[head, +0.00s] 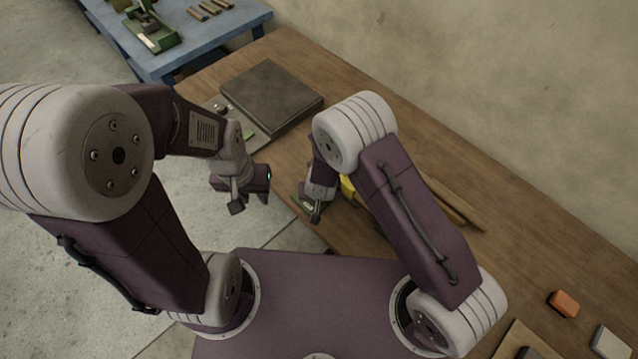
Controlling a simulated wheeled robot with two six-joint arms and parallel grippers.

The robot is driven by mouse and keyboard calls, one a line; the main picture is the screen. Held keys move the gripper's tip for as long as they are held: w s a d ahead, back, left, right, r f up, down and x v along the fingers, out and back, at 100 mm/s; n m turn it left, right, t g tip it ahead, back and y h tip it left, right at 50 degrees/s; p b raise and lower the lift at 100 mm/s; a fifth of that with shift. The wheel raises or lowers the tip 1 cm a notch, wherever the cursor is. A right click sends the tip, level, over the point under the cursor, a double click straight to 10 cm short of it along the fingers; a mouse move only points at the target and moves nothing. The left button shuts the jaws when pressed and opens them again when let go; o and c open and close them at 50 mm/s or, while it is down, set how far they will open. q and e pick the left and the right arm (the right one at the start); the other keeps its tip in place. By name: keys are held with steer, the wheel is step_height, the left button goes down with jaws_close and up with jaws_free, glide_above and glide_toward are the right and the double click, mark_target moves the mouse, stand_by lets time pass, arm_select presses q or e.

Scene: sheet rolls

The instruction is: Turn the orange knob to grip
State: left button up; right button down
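I see no clear orange knob; it may be hidden behind my arms. A device with a dark square plate (272,95) on a grey base stands on the wooden table's far left part. A small green patch (248,135) shows on its front, partly behind my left arm. My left gripper (250,203) hangs in front of the device, near the table's left edge, with its fingers apart and nothing seen between them. My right gripper (315,215) points down at the table's near edge beside a small green item (304,200). Its finger gap is not clear.
The wooden table (400,130) runs along the wall. A yellow item (348,190) and brown sticks (455,208) lie near my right arm. An orange block (563,303) and a pale block (608,342) lie lower right. A blue bench (205,42) holds a green tool (150,30).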

arm_select(q)
steer(key=shift+r+p, duration=0.95)
steer(key=shift+r, duration=0.5)
arm_select(e)
steer(key=shift+m, duration=0.6)
steer(key=c, duration=1)
jaws_free()
steer(key=shift+o, duration=0.2)
arm_select(q)
step_height(320, 180, up, 2)
steer(key=shift+r+p, duration=0.1)
steer(key=shift+p, duration=0.95)
arm_select(e)
steer(key=v, duration=0.9)
steer(key=shift+a, duration=0.2)
